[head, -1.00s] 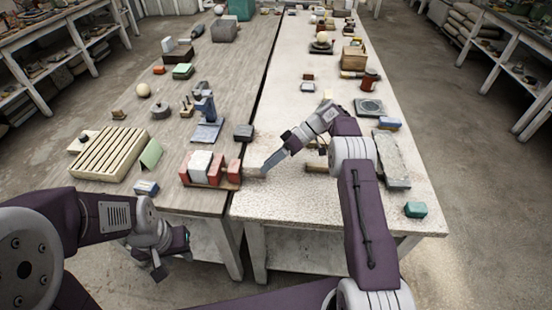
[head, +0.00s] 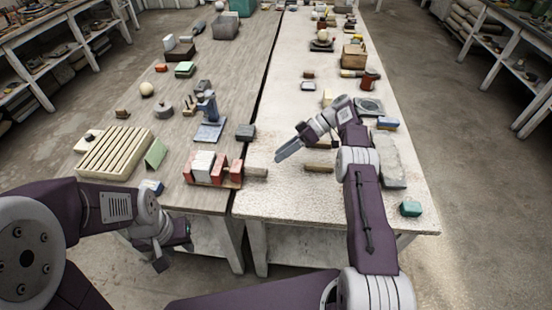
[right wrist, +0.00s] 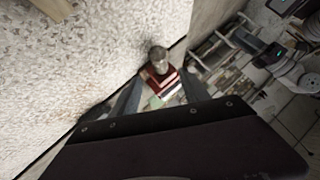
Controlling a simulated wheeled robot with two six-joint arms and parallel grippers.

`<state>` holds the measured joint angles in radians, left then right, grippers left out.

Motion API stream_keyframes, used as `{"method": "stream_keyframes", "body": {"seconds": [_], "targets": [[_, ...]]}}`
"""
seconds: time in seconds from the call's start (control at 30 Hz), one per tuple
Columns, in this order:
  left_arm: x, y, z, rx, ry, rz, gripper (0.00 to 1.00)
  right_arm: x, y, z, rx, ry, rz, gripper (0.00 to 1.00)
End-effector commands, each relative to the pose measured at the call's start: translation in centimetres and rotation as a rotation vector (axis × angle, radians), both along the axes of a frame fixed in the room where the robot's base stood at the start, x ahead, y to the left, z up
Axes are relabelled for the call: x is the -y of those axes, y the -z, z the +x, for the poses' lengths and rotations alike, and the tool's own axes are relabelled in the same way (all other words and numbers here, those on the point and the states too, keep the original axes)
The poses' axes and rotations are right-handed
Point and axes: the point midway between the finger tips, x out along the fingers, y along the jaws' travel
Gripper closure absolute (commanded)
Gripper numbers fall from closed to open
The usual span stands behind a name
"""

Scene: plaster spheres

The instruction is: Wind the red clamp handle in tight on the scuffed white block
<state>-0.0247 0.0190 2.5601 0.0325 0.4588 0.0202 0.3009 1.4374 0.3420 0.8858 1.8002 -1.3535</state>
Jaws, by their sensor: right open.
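The clamp (head: 236,172) lies near the front edge of the grey wooden bench, with red blocks along its base. The white block (head: 203,165) stands between two red parts; whether a gap remains is too small to tell. A pale brown handle (head: 256,172) sticks out to the right over the neighbouring table. My right gripper (head: 279,157) is open and empty, up and right of the handle's end. In the right wrist view the handle's round end (right wrist: 158,56) and red clamp parts (right wrist: 165,86) show between the fingers. My left gripper (head: 174,250) hangs before the bench edge.
A wooden stick (head: 319,169) lies right.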

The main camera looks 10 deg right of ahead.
Motion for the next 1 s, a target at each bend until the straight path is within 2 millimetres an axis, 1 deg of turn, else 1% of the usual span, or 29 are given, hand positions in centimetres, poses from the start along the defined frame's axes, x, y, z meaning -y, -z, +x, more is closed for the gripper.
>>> {"method": "stream_keyframes", "body": {"seconds": [0.03,0.07,0.2,0.27,0.4,0.5,0.6,0.77,0.87,1.0], "targets": [[0.0,-0.7,0.0,0.000,0.000,0.000,0.64,0.0,-0.5,0.0,0.043,-0.002,0.050,0.46],[0.0,-1.0,0.0,0.000,0.000,0.000,0.64,0.0,-0.6,0.1,0.086,-0.002,0.085,0.46],[0.0,-2.2,0.0,0.000,0.000,0.000,0.64,0.1,-0.4,-0.2,0.322,0.045,0.200,0.46],[0.0,-2.6,0.0,0.000,0.000,0.000,0.64,0.2,0.0,-0.8,0.413,0.075,0.210,0.46],[0.0,-3.3,0.0,0.000,0.000,0.000,0.64,0.5,1.2,-2.9,0.565,0.126,0.171,0.46],[0.0,-3.5,0.0,0.000,0.000,0.000,0.64,0.6,1.9,-4.2,0.620,0.137,0.135,0.46],[0.0,-3.6,0.0,0.000,0.000,0.000,0.64,0.6,2.3,-4.9,0.642,0.138,0.117,0.46],[0.0,-3.6,0.0,0.000,0.000,0.000,0.64,0.3,2.5,-4.9,0.647,0.136,0.115,0.46],[0.0,-4.1,0.0,0.000,0.000,0.000,0.64,-0.9,2.8,-4.5,0.644,0.133,0.118,0.46],[0.0,-5.0,0.0,0.000,0.000,0.000,0.64,-3.6,3.9,-3.6,0.643,0.131,0.119,0.46]]}}
